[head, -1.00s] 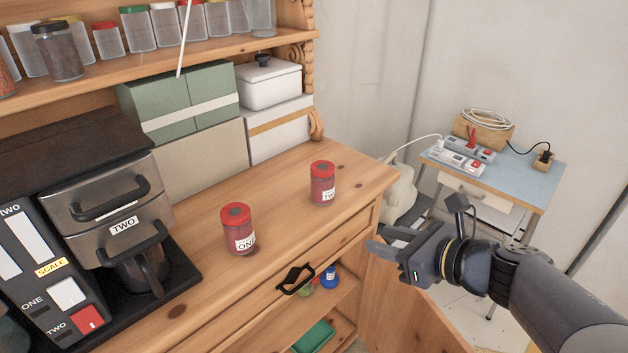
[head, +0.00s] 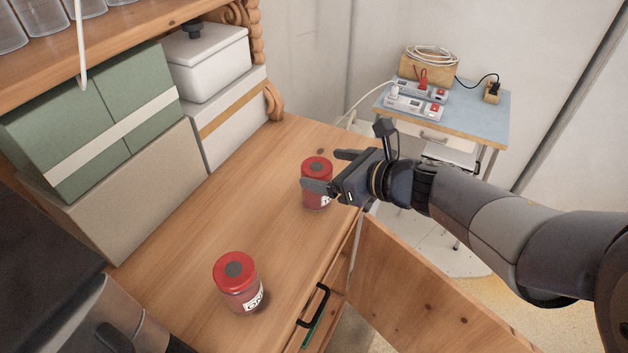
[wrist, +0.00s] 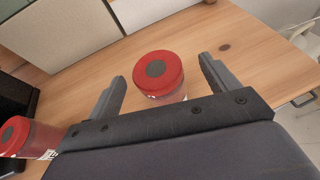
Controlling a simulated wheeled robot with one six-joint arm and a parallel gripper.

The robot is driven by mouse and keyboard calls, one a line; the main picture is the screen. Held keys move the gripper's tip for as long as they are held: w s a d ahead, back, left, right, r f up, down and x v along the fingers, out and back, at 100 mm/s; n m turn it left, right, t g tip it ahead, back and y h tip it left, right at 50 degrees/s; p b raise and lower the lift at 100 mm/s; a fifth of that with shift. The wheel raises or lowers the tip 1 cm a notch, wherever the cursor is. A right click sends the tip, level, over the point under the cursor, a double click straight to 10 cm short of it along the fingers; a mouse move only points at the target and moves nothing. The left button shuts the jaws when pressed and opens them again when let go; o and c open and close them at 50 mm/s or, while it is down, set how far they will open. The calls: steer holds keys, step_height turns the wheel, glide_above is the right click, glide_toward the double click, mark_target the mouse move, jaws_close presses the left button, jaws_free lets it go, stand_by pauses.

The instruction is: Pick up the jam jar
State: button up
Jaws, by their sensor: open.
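Two red-lidded jars with red contents and white labels stand upright on the wooden dresser top. The far jar (head: 316,172) is by my gripper (head: 335,170), which is open and comes in from the right. In the wrist view this far jar (wrist: 159,76) shows between the two spread fingers of my gripper (wrist: 165,82), a little beyond the palm. I cannot tell whether a finger touches it. The near jar (head: 238,284) stands apart toward the front left, and it also shows at the left edge of the wrist view (wrist: 30,138). Its label is only partly readable.
Green boxes (head: 85,110), a beige box (head: 130,190) and a white lidded box (head: 208,65) stand along the back of the dresser top (head: 255,215). An open door (head: 430,280) hangs at the front right. A small blue table (head: 475,118) with power strips stands beyond.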

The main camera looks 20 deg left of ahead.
mark_target(311, 170)
steer(key=x, duration=0.2)
steer(key=p+x, duration=0.1)
steer(key=x, duration=0.1)
steer(key=shift+s+f, duration=0.3)
steer(key=shift+f, duration=0.15)
steer(key=shift+w+a+f, duration=0.2)
steer(key=shift+a, duration=0.3)
steer(key=shift+c, duration=0.2)
steer(key=c, duration=1.3)
